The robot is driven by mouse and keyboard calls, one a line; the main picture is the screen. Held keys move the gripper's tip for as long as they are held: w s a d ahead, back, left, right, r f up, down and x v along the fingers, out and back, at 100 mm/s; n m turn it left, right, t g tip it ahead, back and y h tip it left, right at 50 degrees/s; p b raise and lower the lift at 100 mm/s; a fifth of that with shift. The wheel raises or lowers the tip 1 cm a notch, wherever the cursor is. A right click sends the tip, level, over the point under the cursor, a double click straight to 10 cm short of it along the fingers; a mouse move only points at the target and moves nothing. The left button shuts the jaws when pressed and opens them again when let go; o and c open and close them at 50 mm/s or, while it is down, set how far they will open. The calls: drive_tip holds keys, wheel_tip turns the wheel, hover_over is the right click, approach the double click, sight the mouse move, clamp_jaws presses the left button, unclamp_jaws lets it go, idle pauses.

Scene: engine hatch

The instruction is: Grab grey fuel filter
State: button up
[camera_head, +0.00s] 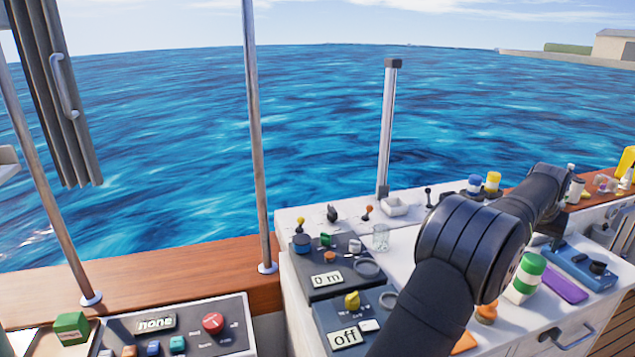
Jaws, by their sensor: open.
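I cannot make out a grey fuel filter in the head view. My black arm rises from the bottom across the white counter (405,255) and bends towards the right back. It covers part of the counter and whatever lies behind it. The jaws of my gripper do not show; the far end of the arm is behind my own links. A green and white cylinder (528,275) stands just right of my arm.
Left of my arm are control panels (325,280) with knobs, and a clear glass (380,238). A blue device (580,268) and a purple flat item (563,284) lie at right. A grey post (387,130) and metal pole (256,140) stand upright. Several small jars line the back right.

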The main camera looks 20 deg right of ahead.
drive_tip(key=w+a+t, duration=0.1)
drive_tip(key=w+a, duration=0.3)
drive_tip(key=w, duration=0.3)
drive_tip(key=w+a+f, duration=0.1)
drive_tip(key=w+a, duration=0.3)
drive_tip(key=w, duration=0.3)
drive_tip(key=w+a+t, duration=0.1)
drive_tip(key=w+a, duration=0.3)
drive_tip(key=w, duration=0.4)
drive_tip(key=shift+n+h, duration=0.3)
drive_tip(key=shift+s+x, duration=0.2)
drive_tip(key=shift+x, duration=8.45)
drive_tip(key=shift+f, duration=0.1)
drive_tip(key=c, duration=1.2)
